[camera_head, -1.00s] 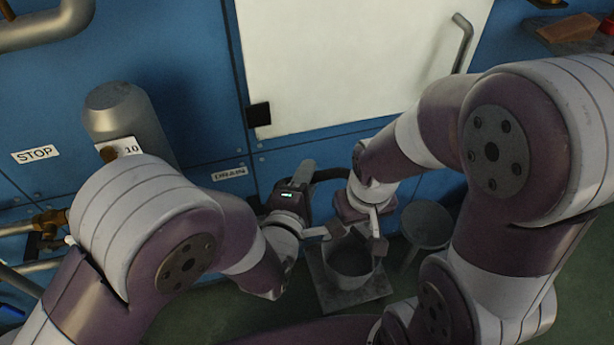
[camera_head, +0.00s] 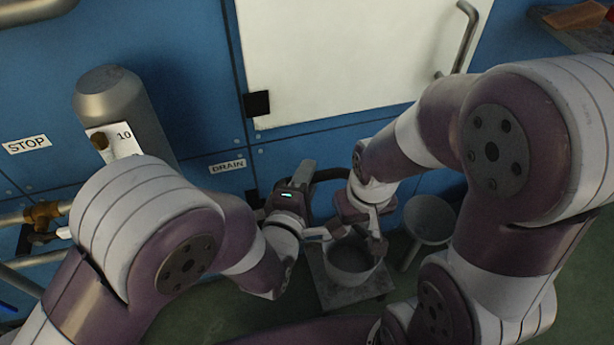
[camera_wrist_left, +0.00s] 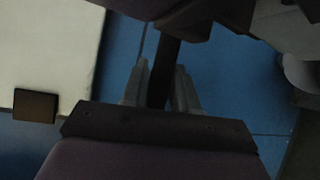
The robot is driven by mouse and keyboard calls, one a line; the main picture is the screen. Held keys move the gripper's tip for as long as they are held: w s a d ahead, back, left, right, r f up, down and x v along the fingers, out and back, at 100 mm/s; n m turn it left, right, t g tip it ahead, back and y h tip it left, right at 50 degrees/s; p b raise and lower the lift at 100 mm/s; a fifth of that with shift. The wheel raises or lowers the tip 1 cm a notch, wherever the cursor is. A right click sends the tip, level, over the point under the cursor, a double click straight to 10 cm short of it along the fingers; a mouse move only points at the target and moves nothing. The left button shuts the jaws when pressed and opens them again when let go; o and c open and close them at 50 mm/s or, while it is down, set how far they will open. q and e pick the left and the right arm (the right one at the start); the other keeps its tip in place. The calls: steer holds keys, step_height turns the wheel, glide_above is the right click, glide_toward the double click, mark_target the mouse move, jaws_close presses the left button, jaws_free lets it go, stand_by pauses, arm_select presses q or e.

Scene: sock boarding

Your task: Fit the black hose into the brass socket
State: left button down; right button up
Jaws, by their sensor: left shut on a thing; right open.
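My right gripper (camera_head: 376,238) is open, close to the right of the left one, pointing down. A brass fitting (camera_head: 44,211) sits on a pipe at the far left; I cannot tell whether it is the socket.
The metal pot (camera_head: 348,279) stands on a low square base on the floor, with a round stool (camera_head: 430,215) to its right. A blue panel wall with a DRAIN label (camera_head: 227,166) and a white door (camera_head: 350,60) lies behind. A grey cylinder (camera_head: 120,100) stands out at left.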

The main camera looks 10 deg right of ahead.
arm_select(q)
steer(key=shift+f, duration=0.15)
steer(key=c, duration=0.8)
jaws_free()
steer(key=p+v, duration=0.3)
steer(key=v, duration=0.9)
steer(key=shift+s+a, duration=0.25)
steer(key=shift+s, duration=0.05)
